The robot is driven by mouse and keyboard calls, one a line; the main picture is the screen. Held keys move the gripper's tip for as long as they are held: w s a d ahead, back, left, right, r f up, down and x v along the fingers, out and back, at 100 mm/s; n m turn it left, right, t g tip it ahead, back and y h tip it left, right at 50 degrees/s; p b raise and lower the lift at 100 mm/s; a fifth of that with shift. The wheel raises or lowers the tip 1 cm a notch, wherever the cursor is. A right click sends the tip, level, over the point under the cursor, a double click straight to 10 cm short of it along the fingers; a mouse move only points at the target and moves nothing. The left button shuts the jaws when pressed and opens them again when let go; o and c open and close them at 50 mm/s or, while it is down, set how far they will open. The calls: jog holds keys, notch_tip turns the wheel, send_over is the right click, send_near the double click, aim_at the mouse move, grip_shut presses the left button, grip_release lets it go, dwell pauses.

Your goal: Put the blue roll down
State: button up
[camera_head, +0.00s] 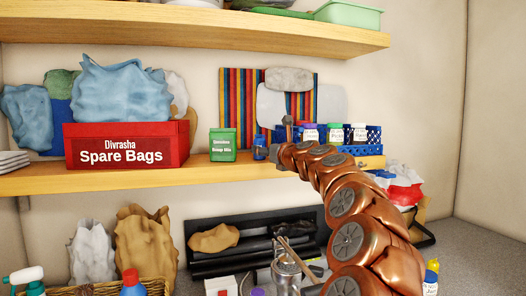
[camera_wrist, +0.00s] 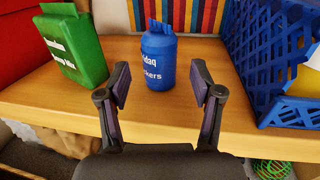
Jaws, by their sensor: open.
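The blue roll (camera_wrist: 158,58) is a small upright blue cylinder with a knotted top and white lettering, partly readable as "ckers". It stands on the wooden shelf (camera_wrist: 135,116) in the wrist view. In the head view the blue roll (camera_head: 259,147) shows small, near the shelf's front edge. My gripper (camera_wrist: 160,78) is open, with its dark fingers on either side of the roll's near side and a gap to each side. In the head view my gripper (camera_head: 269,153) is at the roll's right, and part of it is hard to make out.
A green box (camera_head: 223,145) stands left of the roll, with a red "Spare Bags" bin (camera_head: 127,162) beyond it. A blue perforated basket (camera_wrist: 267,58) stands close on the right. A striped panel (camera_head: 237,98) is behind. An upper shelf (camera_head: 190,31) overhangs.

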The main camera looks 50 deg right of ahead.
jog(key=b+v, duration=0.1)
jog(key=v, duration=0.7)
jog(key=shift+s, duration=0.3)
jog(key=shift+a, duration=0.15)
